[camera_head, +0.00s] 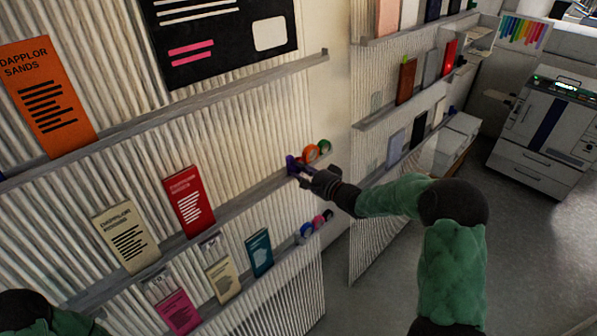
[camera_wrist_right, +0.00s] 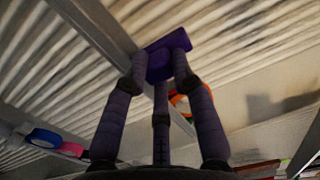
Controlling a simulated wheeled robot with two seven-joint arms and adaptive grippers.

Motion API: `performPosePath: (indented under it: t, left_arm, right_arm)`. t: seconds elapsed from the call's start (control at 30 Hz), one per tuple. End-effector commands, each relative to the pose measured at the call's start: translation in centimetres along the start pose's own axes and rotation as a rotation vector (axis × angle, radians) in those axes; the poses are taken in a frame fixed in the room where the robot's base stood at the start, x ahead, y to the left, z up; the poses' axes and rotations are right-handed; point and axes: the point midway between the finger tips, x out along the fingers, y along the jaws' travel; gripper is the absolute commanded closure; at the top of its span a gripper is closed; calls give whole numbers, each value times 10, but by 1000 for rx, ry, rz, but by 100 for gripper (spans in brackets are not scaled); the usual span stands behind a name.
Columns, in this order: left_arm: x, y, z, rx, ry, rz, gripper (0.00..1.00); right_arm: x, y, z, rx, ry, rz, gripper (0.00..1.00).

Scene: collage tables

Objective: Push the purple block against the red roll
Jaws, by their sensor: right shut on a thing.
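The purple block (camera_head: 290,162) is at the middle ledge of the ribbed wall panel, near its right end. My right gripper (camera_head: 302,171) is shut on it. In the right wrist view the block (camera_wrist_right: 168,52) sits between the fingertips (camera_wrist_right: 160,68), against the ledge. An orange-red roll (camera_head: 310,153) stands just right of the block on the same ledge; it is the closest match to a red roll there. The roll is partly hidden behind a finger in the right wrist view (camera_wrist_right: 180,101). I cannot tell whether block and roll touch. My left gripper is out of view.
A green roll (camera_head: 324,146) stands right of the orange-red one. Blue (camera_head: 306,230) and pink (camera_head: 318,221) rolls sit on the ledge below. A red booklet (camera_head: 189,201) leans on the middle ledge (camera_head: 250,195) to the left; the ledge between is clear.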

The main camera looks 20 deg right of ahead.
Motion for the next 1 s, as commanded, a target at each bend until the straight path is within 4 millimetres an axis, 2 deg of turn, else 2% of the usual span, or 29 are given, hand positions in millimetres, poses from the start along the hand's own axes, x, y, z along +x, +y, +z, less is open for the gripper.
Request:
performPosePath:
  t: [0.03, 0.1, 0.13, 0.2, 0.63, 0.77, 1.0]
  left_arm:
    - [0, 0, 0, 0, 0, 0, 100]
    - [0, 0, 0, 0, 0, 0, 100]
    - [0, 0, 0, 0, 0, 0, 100]
    - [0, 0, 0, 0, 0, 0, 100]
    - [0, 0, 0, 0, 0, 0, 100]
    - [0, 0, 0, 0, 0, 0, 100]
    - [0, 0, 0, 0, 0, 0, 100]
  right_arm:
    - [-1, 9, 2, 8, -1, 15, 100]
    - [-1, 9, 2, 8, -1, 15, 100]
    - [-1, 9, 2, 8, -1, 15, 66]
    - [-1, 9, 2, 8, -1, 15, 46]
    - [-6, 2, 0, 2, 1, 5, 46]
    - [-23, 2, 0, 2, 2, 6, 46]
    - [-71, 3, -1, 3, 4, 7, 46]
